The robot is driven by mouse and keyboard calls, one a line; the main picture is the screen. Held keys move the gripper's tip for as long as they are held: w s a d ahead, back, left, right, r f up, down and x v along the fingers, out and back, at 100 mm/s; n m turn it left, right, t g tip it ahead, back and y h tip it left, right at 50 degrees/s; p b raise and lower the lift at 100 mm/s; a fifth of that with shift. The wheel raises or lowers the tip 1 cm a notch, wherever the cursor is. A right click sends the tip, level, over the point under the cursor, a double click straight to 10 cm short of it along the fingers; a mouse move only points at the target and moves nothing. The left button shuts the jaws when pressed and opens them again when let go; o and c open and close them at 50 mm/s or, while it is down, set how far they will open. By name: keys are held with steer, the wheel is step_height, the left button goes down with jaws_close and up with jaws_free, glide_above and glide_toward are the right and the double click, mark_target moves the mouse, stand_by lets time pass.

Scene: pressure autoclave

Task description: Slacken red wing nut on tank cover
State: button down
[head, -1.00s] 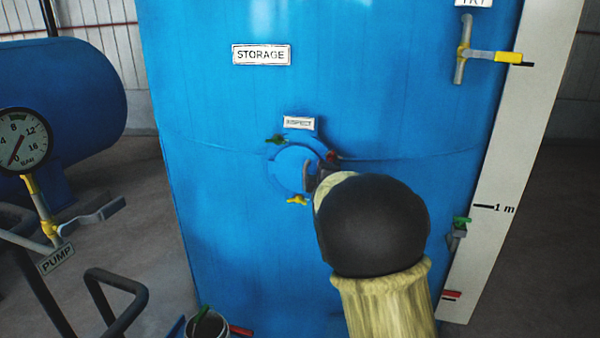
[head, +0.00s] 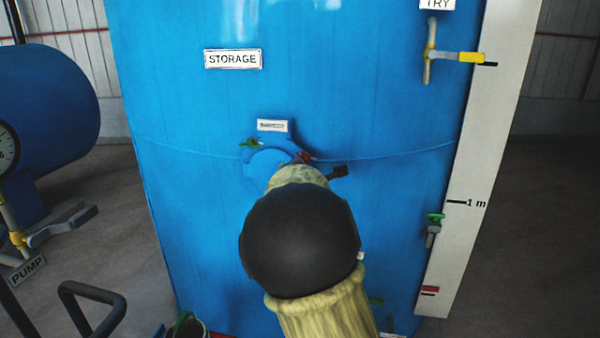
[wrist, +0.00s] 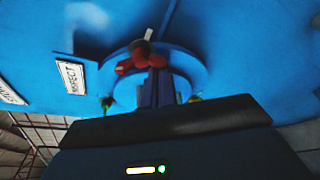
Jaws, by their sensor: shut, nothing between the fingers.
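The red wing nut (head: 303,158) sits at the upper right rim of the round blue tank cover (head: 258,165) in the head view. In the wrist view the red wing nut (wrist: 140,60) is at the tips of my gripper (wrist: 154,74). The fingers are together, pointing at the nut, with nothing held between them. Whether they touch the nut I cannot tell. A green wing nut (head: 250,143) is at the cover's upper left. My arm hides the lower right of the cover and most of my gripper in the head view.
The blue storage tank (head: 200,230) fills the middle. A small label (head: 272,125) is above the cover. A yellow-handled try valve (head: 455,56) and a white gauge board (head: 480,180) are at the right. A pump handle (head: 65,237) and dark rails stand at the left.

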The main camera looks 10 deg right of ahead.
steer(key=n, duration=0.1)
steer(key=n+g+h, duration=0.1)
steer(key=n, duration=0.1)
steer(key=shift+s+d+r+n, duration=0.1)
steer(key=shift+s+d+n, duration=0.1)
steer(key=shift+n, duration=0.1)
steer(key=shift+d, duration=0.15)
stand_by(0.4)
steer(key=shift+w, duration=0.1)
step_height(320, 180, down, 4)
steer(key=a+b, duration=0.3)
steer(key=b, duration=0.1)
steer(key=r+b+v, duration=0.1)
steer(key=b+v, duration=0.2)
steer(key=v, duration=0.6)
steer(key=shift+d, duration=0.35)
